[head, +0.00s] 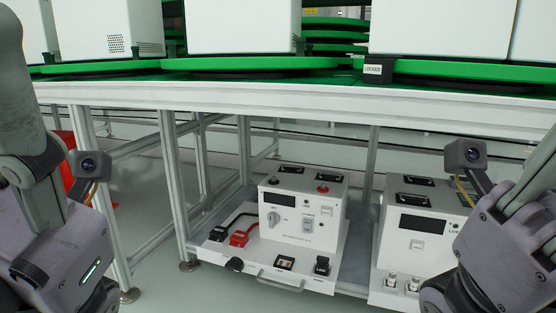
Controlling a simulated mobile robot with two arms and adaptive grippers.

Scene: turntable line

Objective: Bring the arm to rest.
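My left arm comes in from the left edge, with its wrist camera facing the view. Only a dark part of my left gripper (103,297) shows at the bottom edge. My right arm comes in from the right edge, and a dark part of my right gripper (447,296) shows at the bottom. The fingertips of both are out of frame or hidden, so I cannot tell their opening or whether they hold anything. Both wrists hang apart, in front of the line's frame.
A white-edged bench (270,98) crosses the view, with green turntables (235,65) carrying large white boxes (243,25). A "LOCKED" label (373,69) is on its edge. Below stand two white control units (301,215) (415,245) on a low shelf. A red object (66,160) is at left.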

